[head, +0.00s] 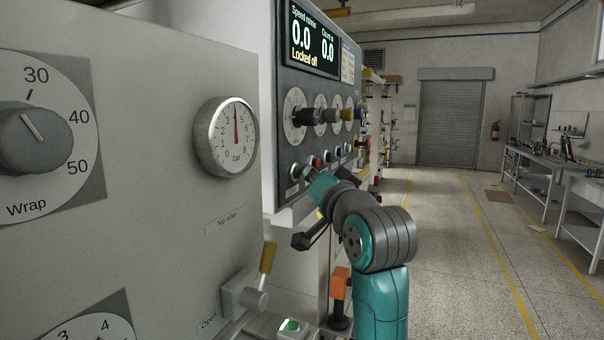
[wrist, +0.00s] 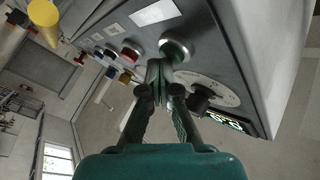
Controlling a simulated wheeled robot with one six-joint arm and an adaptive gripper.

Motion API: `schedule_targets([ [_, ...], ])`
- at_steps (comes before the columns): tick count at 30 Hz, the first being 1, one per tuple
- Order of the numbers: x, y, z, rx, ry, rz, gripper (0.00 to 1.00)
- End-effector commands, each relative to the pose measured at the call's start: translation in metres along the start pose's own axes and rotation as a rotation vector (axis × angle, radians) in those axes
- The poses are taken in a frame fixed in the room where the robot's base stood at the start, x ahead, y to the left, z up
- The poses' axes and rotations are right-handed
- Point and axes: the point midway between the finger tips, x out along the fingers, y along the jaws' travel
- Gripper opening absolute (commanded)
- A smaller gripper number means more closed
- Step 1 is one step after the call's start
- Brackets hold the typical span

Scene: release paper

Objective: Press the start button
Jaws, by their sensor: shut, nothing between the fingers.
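A green button (wrist: 177,48) with a metal rim sits at the end of a row of coloured buttons on the control panel (head: 285,85). In the head view the green button (head: 296,170) is at the panel's lower left. My gripper (wrist: 159,68) is shut and empty, its fingertips at the rim of the green button in the wrist view. I cannot tell whether they touch it. In the head view the teal gripper body (head: 322,185) is just in front of the panel and the fingertips are hard to make out. The display (head: 314,45) reads "Locked off" and 0.0.
A red button (wrist: 131,52) and a blue button (wrist: 111,55) are beside the green one. Dials (head: 294,116) sit above. A gauge (head: 226,137), a yellow-handled lever (head: 267,258) and a green-lit switch (head: 289,325) are nearer.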

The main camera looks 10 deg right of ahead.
Motion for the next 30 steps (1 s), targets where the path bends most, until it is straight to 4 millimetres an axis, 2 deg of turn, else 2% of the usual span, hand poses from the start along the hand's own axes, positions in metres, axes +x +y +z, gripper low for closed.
schedule_targets([
  [30, -0.012, 0.009, -0.009, 0.0, -0.001, 0.0, 0.0],
])
